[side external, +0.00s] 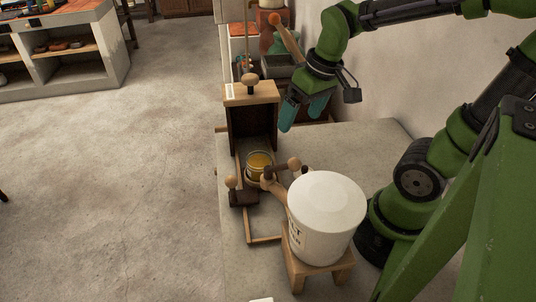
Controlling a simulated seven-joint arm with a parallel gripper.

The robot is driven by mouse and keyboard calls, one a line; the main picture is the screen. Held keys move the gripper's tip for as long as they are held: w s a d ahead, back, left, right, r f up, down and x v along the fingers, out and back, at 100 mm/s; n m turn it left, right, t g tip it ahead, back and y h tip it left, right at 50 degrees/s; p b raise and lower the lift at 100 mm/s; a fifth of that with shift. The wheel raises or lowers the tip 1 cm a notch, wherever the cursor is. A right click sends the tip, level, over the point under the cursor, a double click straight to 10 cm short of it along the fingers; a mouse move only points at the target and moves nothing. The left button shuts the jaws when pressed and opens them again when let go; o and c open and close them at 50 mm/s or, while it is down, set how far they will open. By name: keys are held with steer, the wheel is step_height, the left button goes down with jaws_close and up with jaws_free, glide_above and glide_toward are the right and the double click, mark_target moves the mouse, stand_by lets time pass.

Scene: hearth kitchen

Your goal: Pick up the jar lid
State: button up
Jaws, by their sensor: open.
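A white jar (322,232) with dark lettering on its side stands on a small wooden stool at the right of the work area. Its flat round white top (326,196) looks like a lid, but I cannot tell whether it is a separate piece. A smaller glass jar (259,165) with yellow contents or a yellow top stands behind and left of it. I cannot tell which is the task's jar lid. My gripper (304,113) has teal fingers, spread apart and pointing down. It is empty, above and behind both jars, touching neither.
A wooden box-like frame (250,97) with a round knob stands left of my gripper. Wooden handles (283,169) stick up beside the glass jar. The stool (303,274) holds the white jar. A wall (375,75) is behind. Bare counter (375,140) lies to the right.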

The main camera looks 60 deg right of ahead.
mark_target(305, 166)
steer(key=d+f+n+g, duration=0.1)
steer(key=f, duration=0.5)
steer(key=d+f+n+g, duration=0.1)
steer(key=f+n, duration=0.1)
steer(key=f, duration=0.4)
steer(key=d+f+n, duration=0.1)
steer(key=f, duration=0.5)
steer(key=shift+s+d+f+n+g+h, duration=0.2)
steer(key=shift+d+f+n+g+h, duration=0.1)
steer(key=shift+d+f+g+h, duration=0.1)
steer(key=c, duration=1.2)
steer(key=shift+r, duration=0.2)
